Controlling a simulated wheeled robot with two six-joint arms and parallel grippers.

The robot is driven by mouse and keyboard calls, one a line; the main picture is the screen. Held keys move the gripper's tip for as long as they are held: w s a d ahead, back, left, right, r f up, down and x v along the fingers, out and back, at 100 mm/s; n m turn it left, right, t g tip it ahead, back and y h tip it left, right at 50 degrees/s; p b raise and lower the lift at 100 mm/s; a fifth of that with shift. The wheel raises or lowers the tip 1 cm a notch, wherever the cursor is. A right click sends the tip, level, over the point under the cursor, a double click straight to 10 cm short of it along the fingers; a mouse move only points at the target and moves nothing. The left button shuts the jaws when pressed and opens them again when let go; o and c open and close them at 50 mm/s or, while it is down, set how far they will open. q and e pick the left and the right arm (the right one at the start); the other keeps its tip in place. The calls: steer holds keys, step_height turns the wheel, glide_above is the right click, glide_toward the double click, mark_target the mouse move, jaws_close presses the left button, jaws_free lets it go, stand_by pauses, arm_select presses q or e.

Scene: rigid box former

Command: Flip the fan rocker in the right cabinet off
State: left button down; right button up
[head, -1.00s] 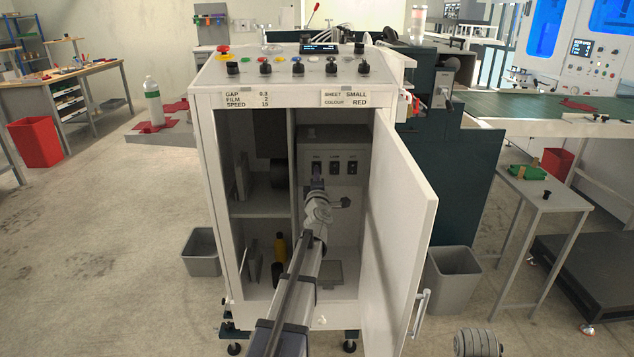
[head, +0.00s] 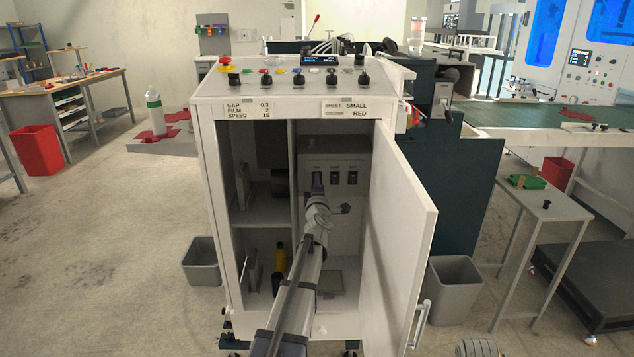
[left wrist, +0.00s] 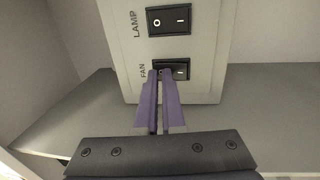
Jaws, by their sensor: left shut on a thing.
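The fan rocker (left wrist: 181,70) is a black switch marked FAN on a pale box inside the right cabinet (head: 352,260). It lies below the lamp rocker (left wrist: 169,20) in the left wrist view. My left gripper (left wrist: 164,72) reaches it with two purple fingers, close together with a thin gap, shut at the rocker's O end. The fingertips cover part of that end, so its tilt is hard to tell; the I end shows. In the head view my left gripper (head: 317,180) hides most of the leftmost switch. My right gripper is out of view.
The cabinet door (head: 400,235) stands open to the right of my left arm. A divider (head: 294,180) bounds the compartment on the left. Another rocker (head: 353,178) sits right of the lamp rocker. A grey bin (head: 455,285) stands beyond the door.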

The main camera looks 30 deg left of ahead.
arm_select(q)
steer(key=r+p+v, duration=0.1)
steer(key=r+v, duration=0.2)
steer(key=v, duration=1)
steer(key=shift+s+d+p, duration=0.3)
steer(key=shift+s+p, duration=0.1)
steer(key=shift+r, duration=0.1)
